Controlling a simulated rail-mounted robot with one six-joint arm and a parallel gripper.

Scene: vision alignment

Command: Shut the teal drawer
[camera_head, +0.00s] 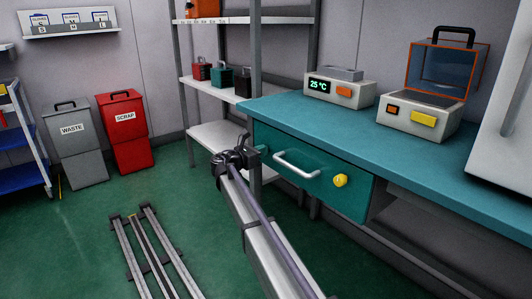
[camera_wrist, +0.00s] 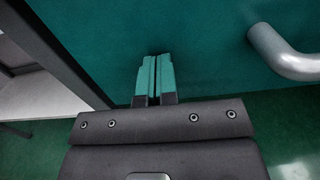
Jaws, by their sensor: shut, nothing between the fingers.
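The teal drawer (camera_head: 318,192) is under the left end of the workbench. Its front carries a white bar handle (camera_head: 292,166) and a yellow knob (camera_head: 340,180). Its front lies close under the bench edge; I cannot tell how far it stands out. My gripper (camera_head: 263,150) is at the left part of the drawer front, left of the handle. In the wrist view, my gripper (camera_wrist: 153,57) is shut and empty, its teal fingertips at the teal front (camera_wrist: 110,40). Whether they touch it is unclear. The handle (camera_wrist: 282,52) shows at the right there.
The teal benchtop (camera_head: 390,145) holds a temperature unit (camera_head: 340,88) and a box with an open clear lid (camera_head: 425,115). A grey shelf rack (camera_head: 215,90) stands left of the bench. Waste (camera_head: 75,145) and scrap (camera_head: 122,135) bins stand farther left.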

